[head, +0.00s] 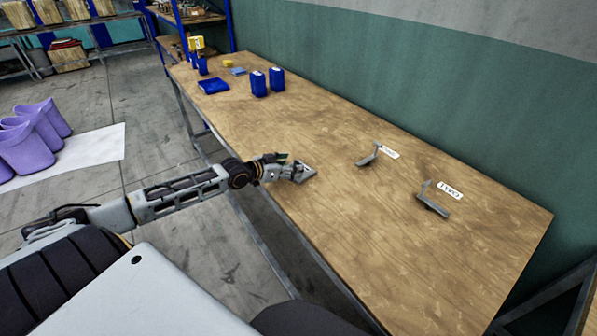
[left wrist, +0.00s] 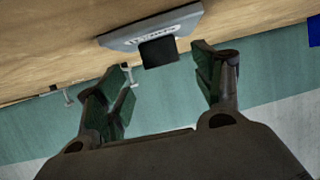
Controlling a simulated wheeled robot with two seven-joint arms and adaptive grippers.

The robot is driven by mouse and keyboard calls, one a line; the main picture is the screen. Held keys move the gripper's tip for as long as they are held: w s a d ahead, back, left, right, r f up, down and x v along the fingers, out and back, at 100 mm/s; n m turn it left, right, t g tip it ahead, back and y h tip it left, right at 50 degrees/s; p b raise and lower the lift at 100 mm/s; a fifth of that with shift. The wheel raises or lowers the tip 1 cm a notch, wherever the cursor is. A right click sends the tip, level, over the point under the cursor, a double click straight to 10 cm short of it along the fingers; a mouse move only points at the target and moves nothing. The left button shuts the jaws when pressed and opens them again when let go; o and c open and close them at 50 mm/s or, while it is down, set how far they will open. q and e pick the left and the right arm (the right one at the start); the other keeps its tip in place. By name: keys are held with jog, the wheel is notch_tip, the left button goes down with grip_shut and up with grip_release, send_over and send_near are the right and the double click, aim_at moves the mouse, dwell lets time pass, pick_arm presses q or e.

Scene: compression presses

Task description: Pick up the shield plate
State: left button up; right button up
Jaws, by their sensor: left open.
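A grey plate (head: 309,173), seemingly the shield plate, lies on the wooden table near its front edge. In the left wrist view the plate (left wrist: 150,27) is at the top, with lettering and a dark square part on its near side. My left gripper (head: 298,172) is at the plate in the head view and partly hides it. In the left wrist view my left gripper (left wrist: 165,62) has its two green-padded fingers apart, with nothing held between them. The plate appears just beyond the fingertips; I cannot tell if they touch. My right gripper is not in view.
Two grey brackets, one nearer the middle (head: 370,155) and one farther right (head: 432,202), lie on the table (head: 400,270) beside white labels. Blue containers (head: 259,84) stand at the far end. A green wall runs behind. The table's front right is clear.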

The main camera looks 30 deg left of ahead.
aim_at(297, 163)
pick_arm(q)
jog(key=shift+a+x, duration=0.2)
jog(key=shift+x, duration=1.7)
jog(key=shift+w+d+f+b, duration=0.1)
jog(key=shift+w+f+b, duration=0.05)
jog(key=shift+w+b, duration=0.2)
jog(key=shift+w+d+f, duration=0.1)
jog(key=shift+w, duration=0.1)
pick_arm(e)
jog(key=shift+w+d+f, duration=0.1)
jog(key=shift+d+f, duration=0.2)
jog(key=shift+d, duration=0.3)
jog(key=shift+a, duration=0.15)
